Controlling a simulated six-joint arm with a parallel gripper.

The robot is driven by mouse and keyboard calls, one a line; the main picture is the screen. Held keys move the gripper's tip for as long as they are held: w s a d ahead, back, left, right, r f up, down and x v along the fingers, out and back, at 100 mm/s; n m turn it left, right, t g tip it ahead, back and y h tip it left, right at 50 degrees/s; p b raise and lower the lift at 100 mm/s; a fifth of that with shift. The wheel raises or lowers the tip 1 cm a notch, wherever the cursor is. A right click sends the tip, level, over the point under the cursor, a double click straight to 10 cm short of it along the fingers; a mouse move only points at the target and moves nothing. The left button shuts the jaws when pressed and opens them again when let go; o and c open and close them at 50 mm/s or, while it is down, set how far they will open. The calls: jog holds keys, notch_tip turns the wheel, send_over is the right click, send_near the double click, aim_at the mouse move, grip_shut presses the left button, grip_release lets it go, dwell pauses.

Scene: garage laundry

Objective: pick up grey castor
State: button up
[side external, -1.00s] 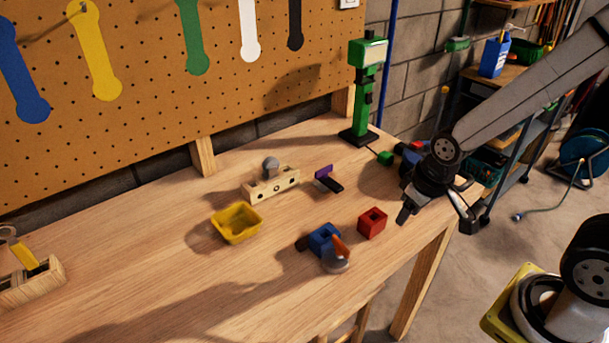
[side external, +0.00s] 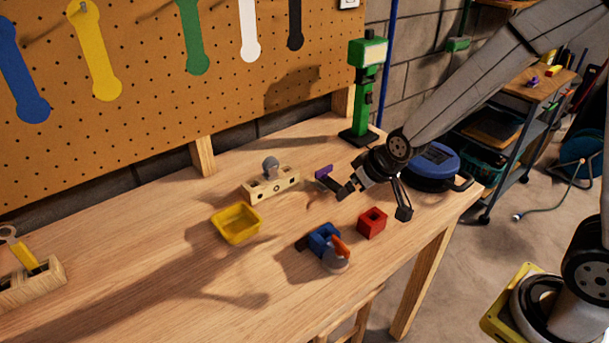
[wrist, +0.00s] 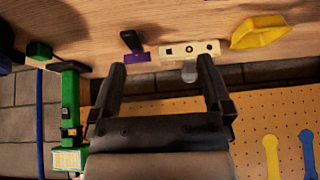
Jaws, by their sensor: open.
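A grey round-headed piece (side external: 270,165), which looks like the castor, stands upright in a pale wooden block with holes (side external: 283,184). In the wrist view the grey piece (wrist: 189,73) shows at the near edge of the block (wrist: 187,50). My gripper (side external: 374,201) is open and empty, to the right of the block, above the table. In the wrist view its fingertips (wrist: 161,66) are spread, with the grey piece nearer the right finger. Another greyish round thing (side external: 336,264) lies by a blue block (side external: 322,238); I cannot tell what it is.
A purple and black tool (side external: 323,173) lies close to my left finger. A red block (side external: 372,223), a yellow bowl (side external: 236,224) and a green stand (side external: 361,110) are on the table. A blue round case (side external: 432,164) sits behind my gripper. The table's left middle is clear.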

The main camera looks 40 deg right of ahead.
aim_at(275, 162)
jog(key=w+a+t, duration=0.2)
jog(key=w, duration=0.4)
jog(key=w+a+f+t, duration=0.1)
jog(key=w+t, duration=0.2)
jog(key=w, duration=0.3)
jog(key=w+a+f+t, duration=0.1)
jog(key=w+a+t, duration=0.1)
jog(key=w, duration=0.3)
jog(key=shift+w+a, duration=0.3)
jog(key=shift+w, duration=0.1)
jog(key=shift+x, duration=1.25)
jog(key=shift+w, duration=0.15)
jog(key=shift+x, duration=2.5)
jog(key=shift+a+f, duration=0.1)
grip_shut()
